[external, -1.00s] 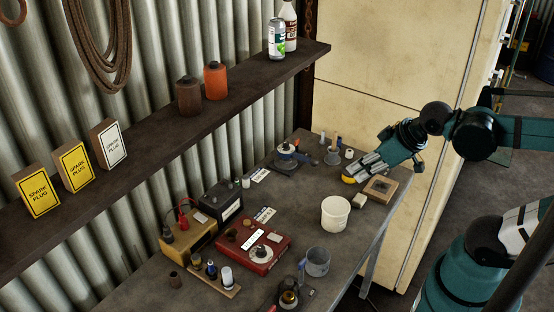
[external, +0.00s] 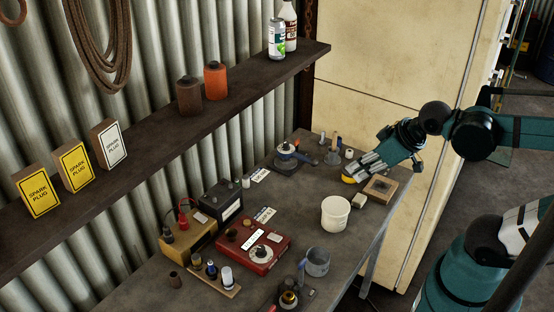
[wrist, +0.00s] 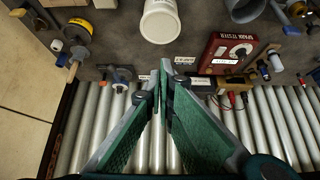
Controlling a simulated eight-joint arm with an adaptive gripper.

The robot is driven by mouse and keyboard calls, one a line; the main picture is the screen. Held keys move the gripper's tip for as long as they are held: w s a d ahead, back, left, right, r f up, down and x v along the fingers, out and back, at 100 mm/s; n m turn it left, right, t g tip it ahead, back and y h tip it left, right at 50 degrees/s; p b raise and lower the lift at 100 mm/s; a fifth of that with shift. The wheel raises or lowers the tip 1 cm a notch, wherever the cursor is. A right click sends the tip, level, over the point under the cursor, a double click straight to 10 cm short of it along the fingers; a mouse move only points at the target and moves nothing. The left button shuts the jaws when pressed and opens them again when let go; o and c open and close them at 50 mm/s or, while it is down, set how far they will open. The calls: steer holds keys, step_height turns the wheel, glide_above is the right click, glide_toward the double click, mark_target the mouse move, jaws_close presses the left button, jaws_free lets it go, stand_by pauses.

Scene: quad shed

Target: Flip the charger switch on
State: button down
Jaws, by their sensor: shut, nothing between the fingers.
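I cannot make out for certain which device is the charger or where its switch sits. A red box (external: 252,246) with a round white dial stands on the bench; in the wrist view this red box (wrist: 229,52) reads "SPARK TESTER". A black box (external: 222,204) with a pale label stands behind it, beside a yellow-brown box (external: 188,238) with red and black clips. My gripper (external: 362,173) is shut and empty above the bench's far right part, apart from these boxes. Its fingertips meet in the wrist view (wrist: 163,70).
A white tub (external: 335,213) and a grey mug (external: 317,262) stand at the bench's right side. A blue-topped device (external: 288,157) and a wooden block (external: 380,188) lie near my gripper. A shelf (external: 150,148) overhangs the rear, against the corrugated wall.

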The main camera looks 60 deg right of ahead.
steer(key=w+a+r+t+p, duration=0.1)
steer(key=w+a, duration=0.4)
steer(key=w, duration=0.4)
steer(key=w+a+r+p, duration=0.1)
steer(key=w+a, duration=0.4)
steer(key=w, duration=0.4)
steer(key=w+a+f+t+p, duration=0.1)
steer(key=w+a+f, duration=0.1)
steer(key=w+a, duration=0.4)
steer(key=w+a+f+t+p, duration=0.1)
steer(key=w+a+f, duration=0.2)
steer(key=w+a, duration=0.3)
steer(key=shift+a+f, duration=0.15)
steer(key=shift+a, duration=2.75)
steer(key=shift+w+f, duration=0.1)
glide_above(201, 215)
steer(key=shift+s+f, duration=0.2)
steer(key=shift+f, duration=2.7)
steer(key=shift+w+f, duration=0.15)
steer(key=shift+f, duration=0.85)
steer(key=shift+w+f, duration=0.1)
steer(key=shift+f, duration=0.9)
